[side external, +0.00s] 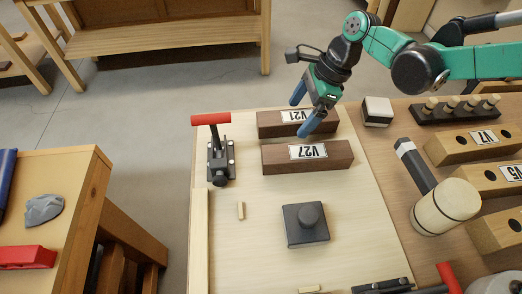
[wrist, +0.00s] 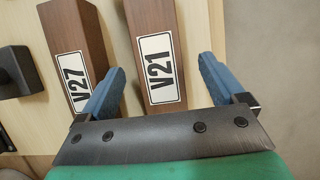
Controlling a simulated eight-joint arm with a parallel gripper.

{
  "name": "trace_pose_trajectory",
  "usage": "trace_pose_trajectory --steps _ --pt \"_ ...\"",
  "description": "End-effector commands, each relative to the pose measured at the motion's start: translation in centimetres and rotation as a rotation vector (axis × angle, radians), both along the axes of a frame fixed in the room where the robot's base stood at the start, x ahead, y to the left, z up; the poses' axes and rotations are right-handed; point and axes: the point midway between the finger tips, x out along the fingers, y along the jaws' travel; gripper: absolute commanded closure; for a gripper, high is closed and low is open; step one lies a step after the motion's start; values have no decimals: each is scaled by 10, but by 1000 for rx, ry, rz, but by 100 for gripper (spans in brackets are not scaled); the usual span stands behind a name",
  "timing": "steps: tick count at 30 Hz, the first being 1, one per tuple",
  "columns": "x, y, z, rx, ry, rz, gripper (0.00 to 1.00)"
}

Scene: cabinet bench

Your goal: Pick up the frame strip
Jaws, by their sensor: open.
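Two dark brown wooden strips lie side by side on the pale board. I cannot tell how far the fingertips are above the board. A finger partly hides V21 in the side view.
A red-handled toggle clamp (side external: 220,160) stands left of the strips. A dark knobbed block (side external: 305,226) sits in front on the pale board (side external: 260,265). A mallet (side external: 440,205), a black-and-white block (side external: 377,112) and pale labelled blocks (side external: 455,148) are at right.

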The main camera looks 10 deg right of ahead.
Motion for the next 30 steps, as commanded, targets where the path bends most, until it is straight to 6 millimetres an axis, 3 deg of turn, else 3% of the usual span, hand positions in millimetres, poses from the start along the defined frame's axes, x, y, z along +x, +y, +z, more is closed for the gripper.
trace_pose_trajectory --steps 5,13,22,23,30 --pt "0 6 -15 0 -2 1 11" --pt "0 7 -17 0 -3 1 11" --pt "0 7 -17 0 -3 1 96" --pt "0 7 -17 0 -3 1 100" --pt "0 7 -16 0 -3 1 100"
